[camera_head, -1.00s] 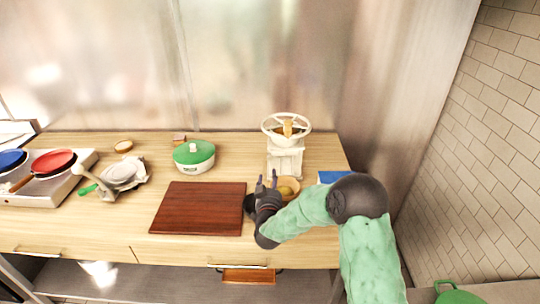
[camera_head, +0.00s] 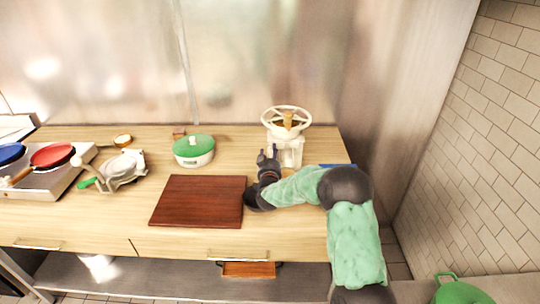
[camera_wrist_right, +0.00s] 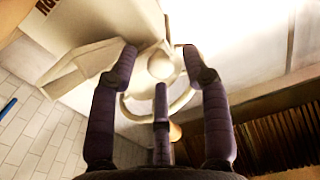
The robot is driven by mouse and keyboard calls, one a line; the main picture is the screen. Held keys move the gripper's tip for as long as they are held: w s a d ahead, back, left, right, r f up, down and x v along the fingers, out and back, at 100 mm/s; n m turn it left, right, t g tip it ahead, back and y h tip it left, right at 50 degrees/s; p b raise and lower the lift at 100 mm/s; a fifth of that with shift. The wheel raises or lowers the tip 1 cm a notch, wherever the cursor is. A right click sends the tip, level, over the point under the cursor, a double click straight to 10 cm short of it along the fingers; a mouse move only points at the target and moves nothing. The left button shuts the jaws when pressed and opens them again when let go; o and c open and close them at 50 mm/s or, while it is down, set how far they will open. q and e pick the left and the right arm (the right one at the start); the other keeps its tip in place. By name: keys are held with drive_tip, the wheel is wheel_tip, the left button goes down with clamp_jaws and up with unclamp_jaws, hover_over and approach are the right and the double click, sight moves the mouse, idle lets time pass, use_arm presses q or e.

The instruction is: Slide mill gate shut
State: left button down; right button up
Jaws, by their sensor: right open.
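A white mill (camera_head: 289,151) stands at the right of the counter, with a ring-shaped rim and a brown piece on top. My right gripper (camera_head: 268,152) is open just left of the mill's body, fingers pointing to the back. In the right wrist view, a pale round knob (camera_wrist_right: 160,66) shows between the fingertips of my right gripper (camera_wrist_right: 160,52); contact cannot be told. The white mill body (camera_wrist_right: 95,35) fills the upper left there. I cannot make out the gate clearly in the head view. My left gripper is not in view.
A dark red cutting board (camera_head: 200,202) lies in front and left. A blue item (camera_head: 338,166) shows partly behind my arm.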

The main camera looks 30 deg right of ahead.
sight(280, 147)
clamp_jaws()
drive_tip(key=shift+s+d+b, duration=0.35)
drive_tip(key=shift+s+d, duration=0.15)
drive_tip(key=shift+d, duration=0.35)
drive_tip(key=shift+s+d+b, duration=0.35)
drive_tip(key=shift+s+d, duration=0.15)
drive_tip(key=shift+d, duration=0.35)
drive_tip(key=shift+a, duration=0.1)
drive_tip(key=shift+c, duration=1.8)
unclamp_jaws()
drive_tip(key=o, duration=0.4)
drive_tip(key=shift+s+d, duration=0.1)
drive_tip(key=shift+d, duration=0.1)
drive_tip(key=shift+c, duration=0.2)
drive_tip(key=shift+a, duration=0.15)
